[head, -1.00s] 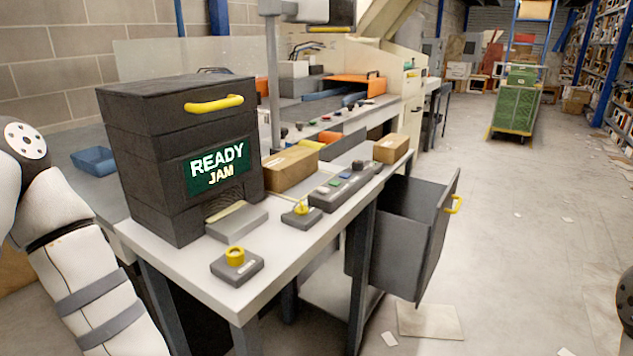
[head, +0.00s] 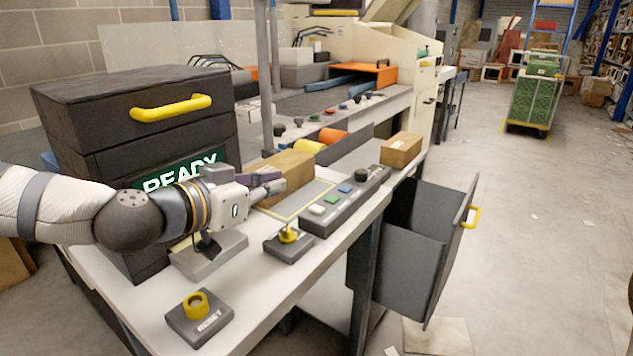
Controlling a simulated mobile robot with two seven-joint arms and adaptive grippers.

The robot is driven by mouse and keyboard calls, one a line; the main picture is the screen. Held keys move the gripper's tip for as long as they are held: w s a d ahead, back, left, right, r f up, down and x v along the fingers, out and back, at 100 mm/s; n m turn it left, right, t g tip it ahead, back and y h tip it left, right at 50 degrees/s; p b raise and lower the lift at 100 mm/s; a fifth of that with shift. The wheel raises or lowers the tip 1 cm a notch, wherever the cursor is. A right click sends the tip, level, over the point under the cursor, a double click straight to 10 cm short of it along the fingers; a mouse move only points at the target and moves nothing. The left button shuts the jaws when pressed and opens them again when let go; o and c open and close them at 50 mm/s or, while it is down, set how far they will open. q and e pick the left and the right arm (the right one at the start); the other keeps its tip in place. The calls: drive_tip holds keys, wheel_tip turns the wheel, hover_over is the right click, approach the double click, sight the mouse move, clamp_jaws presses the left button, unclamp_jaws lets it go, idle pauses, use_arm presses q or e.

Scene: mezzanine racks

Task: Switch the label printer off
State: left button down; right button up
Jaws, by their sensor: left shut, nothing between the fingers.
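A black boxy machine (head: 85,115) with a yellow handle stands at the left of the white worktop, and it looks like the label printer. Its green screen (head: 165,172) reads READY; my arm hides the line below. In front are a small block with a yellow knob marked RESET (head: 198,318), a block with a yellow switch (head: 289,243), and a grey panel with several coloured buttons (head: 345,202). My left gripper (head: 276,181) is shut and empty, pointing right above the worktop, in front of a cardboard box (head: 290,168). My right gripper is out of view.
An open dark drawer (head: 410,240) with a yellow handle juts out below the worktop's right side. A second small carton (head: 401,150) sits at the worktop's far right. A conveyor bench lies behind. The floor to the right is mostly clear.

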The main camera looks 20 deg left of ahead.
use_arm(q)
drive_tip(key=b, duration=0.3)
hover_over(317, 210)
drive_tip(key=s+a, duration=0.1)
drive_tip(key=a, duration=0.1)
drive_tip(key=f, duration=0.3)
drive_tip(key=shift+s, duration=0.2)
drive_tip(key=shift+w+d+f+b, duration=0.1)
drive_tip(key=shift+w+f+b, duration=0.1)
drive_tip(key=shift+f, duration=0.4)
drive_tip(key=shift+w+d+f+b, duration=0.1)
drive_tip(key=shift+w+f+b, duration=0.1)
drive_tip(key=shift+f, duration=0.35)
drive_tip(key=shift+a+f, duration=0.1)
drive_tip(key=shift+f, duration=0.45)
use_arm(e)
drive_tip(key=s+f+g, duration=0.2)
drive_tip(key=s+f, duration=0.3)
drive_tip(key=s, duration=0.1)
use_arm(q)
drive_tip(key=shift+r, duration=0.1)
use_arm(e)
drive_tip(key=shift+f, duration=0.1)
